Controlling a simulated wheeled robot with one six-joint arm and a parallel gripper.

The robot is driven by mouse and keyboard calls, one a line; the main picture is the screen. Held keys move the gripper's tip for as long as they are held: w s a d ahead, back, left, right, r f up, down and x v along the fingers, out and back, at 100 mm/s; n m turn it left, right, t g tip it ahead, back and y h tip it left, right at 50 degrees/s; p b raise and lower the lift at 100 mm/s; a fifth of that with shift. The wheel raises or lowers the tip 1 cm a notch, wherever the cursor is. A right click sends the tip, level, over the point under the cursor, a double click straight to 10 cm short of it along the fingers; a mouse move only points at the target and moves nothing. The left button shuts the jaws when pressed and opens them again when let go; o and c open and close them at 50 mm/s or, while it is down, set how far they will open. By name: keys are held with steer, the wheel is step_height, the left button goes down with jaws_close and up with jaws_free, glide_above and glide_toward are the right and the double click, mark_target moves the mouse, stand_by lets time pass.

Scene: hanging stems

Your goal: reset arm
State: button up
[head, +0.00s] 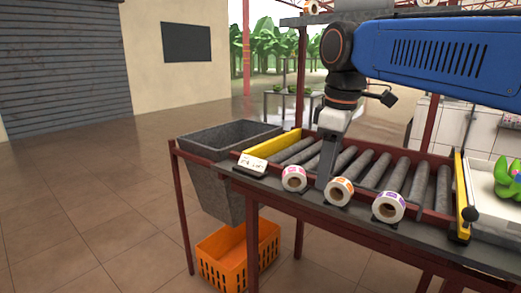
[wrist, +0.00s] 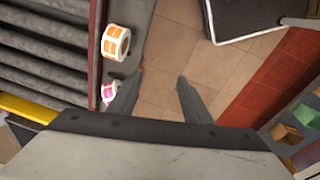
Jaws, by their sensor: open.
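My gripper (head: 324,178) hangs from the blue arm at the roller conveyor's front edge in the head view. Its grey fingers point down beside the label rolls. In the wrist view my gripper (wrist: 163,80) has its two fingers apart, with only tiled floor showing between them. A roll with orange labels (wrist: 116,42) and one with pink labels (wrist: 108,92) lie left of the fingers there. In the head view the pink-label roll (head: 293,178) is left of the gripper and the orange-label roll (head: 338,191) is just right of it; I cannot tell if they touch.
The roller conveyor (head: 397,176) has bare rollers. A purple-label roll (head: 388,207) sits on its front ledge. A grey bin (head: 222,141) stands at its left end, above an orange crate (head: 237,257). A white tray (head: 490,203) holds green produce at right. Floor at left is clear.

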steer(key=s+d+f+m+t, duration=0.1)
steer(key=s+d+f+m, duration=0.5)
steer(key=f, duration=0.6)
steer(key=s+d+f+m+t, duration=0.2)
steer(key=s+d+f+m, duration=0.4)
steer(key=f, duration=0.5)
steer(key=s+d, duration=0.2)
steer(key=s, duration=0.1)
steer(key=shift+s+d+f+m+h, duration=0.15)
steer(key=shift+s+f+m+h, duration=0.15)
steer(key=shift+s+f, duration=0.1)
steer(key=shift+o, duration=0.3)
steer(key=shift+r, duration=0.1)
